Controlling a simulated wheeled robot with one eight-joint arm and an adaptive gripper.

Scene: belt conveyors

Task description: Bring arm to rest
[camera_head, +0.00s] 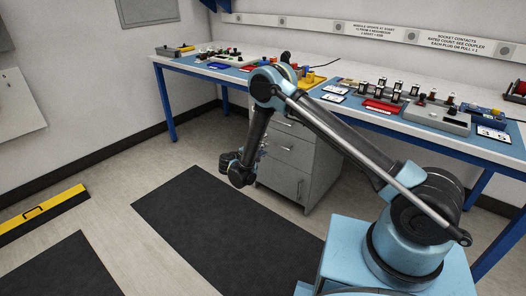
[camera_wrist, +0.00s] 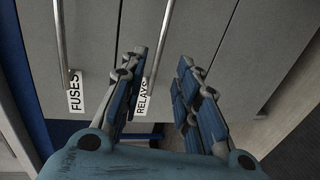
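My gripper (camera_wrist: 165,85) shows in the wrist view with its two fingers apart and nothing between them. Behind the fingers are grey drawer fronts with bar handles and labels reading FUSES (camera_wrist: 75,92) and RELAYS (camera_wrist: 141,97). In the head view my arm (camera_head: 335,130) rises from my blue base, bends at an elbow above the bench edge and hangs down. Its end (camera_head: 240,168) is low, in front of the grey drawer cabinet (camera_head: 290,160). The fingers are hard to make out in the head view.
Dark mats (camera_head: 215,225) lie on the floor. A yellow and black bar (camera_head: 42,212) lies at the left. Floor left of my arm is open.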

